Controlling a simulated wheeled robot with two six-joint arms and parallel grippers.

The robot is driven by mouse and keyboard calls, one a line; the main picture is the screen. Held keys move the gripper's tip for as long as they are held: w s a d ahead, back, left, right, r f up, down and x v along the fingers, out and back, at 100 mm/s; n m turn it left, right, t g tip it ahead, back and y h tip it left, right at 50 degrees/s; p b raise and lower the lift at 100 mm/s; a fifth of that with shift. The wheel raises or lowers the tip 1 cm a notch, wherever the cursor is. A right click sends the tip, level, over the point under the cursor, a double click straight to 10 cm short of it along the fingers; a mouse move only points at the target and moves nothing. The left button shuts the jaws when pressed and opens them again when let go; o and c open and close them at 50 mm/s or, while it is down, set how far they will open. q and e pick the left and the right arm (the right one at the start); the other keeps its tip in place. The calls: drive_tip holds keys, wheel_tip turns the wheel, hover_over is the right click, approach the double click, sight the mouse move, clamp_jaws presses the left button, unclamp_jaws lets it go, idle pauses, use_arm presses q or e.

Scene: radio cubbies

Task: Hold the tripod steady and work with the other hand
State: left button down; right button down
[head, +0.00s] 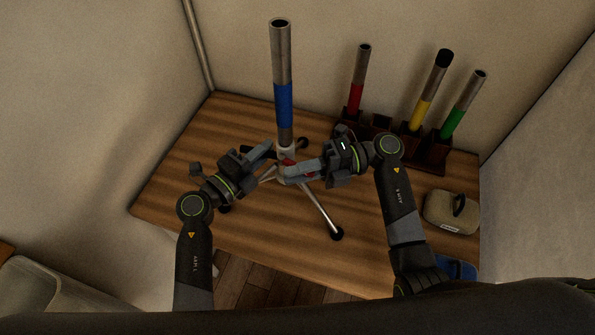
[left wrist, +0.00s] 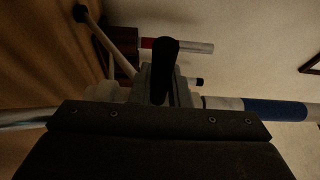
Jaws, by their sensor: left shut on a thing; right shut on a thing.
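The tripod stands upright on the wooden table, one leg (head: 319,208) splayed toward me. A grey tube with a blue band (head: 283,103) rises straight from its hub; in the left wrist view the blue band (left wrist: 275,111) shows at right. My left gripper (head: 268,150) is shut at the tripod's hub from the left. My right gripper (head: 287,171) is shut at the hub from the right, just below the tube, by a small red part. The fingers hide the exact grip points. In the left wrist view a black rounded part (left wrist: 164,68) stands before my left fingers.
A dark rack (head: 433,153) at the back right holds tubes with red (head: 355,98), yellow (head: 421,112) and green (head: 453,122) bands; one slot (head: 380,122) looks empty. A beige case (head: 452,213) and a blue item (head: 457,269) lie at right. The table's left part is clear.

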use_arm(q)
drive_tip(key=shift+f, duration=0.1)
use_arm(e)
drive_tip(key=c, duration=1.4)
unclamp_jaws()
drive_tip(key=shift+o, duration=0.2)
drive_tip(key=v, duration=1.2)
use_arm(q)
drive_tip(key=c, duration=1.3)
unclamp_jaws()
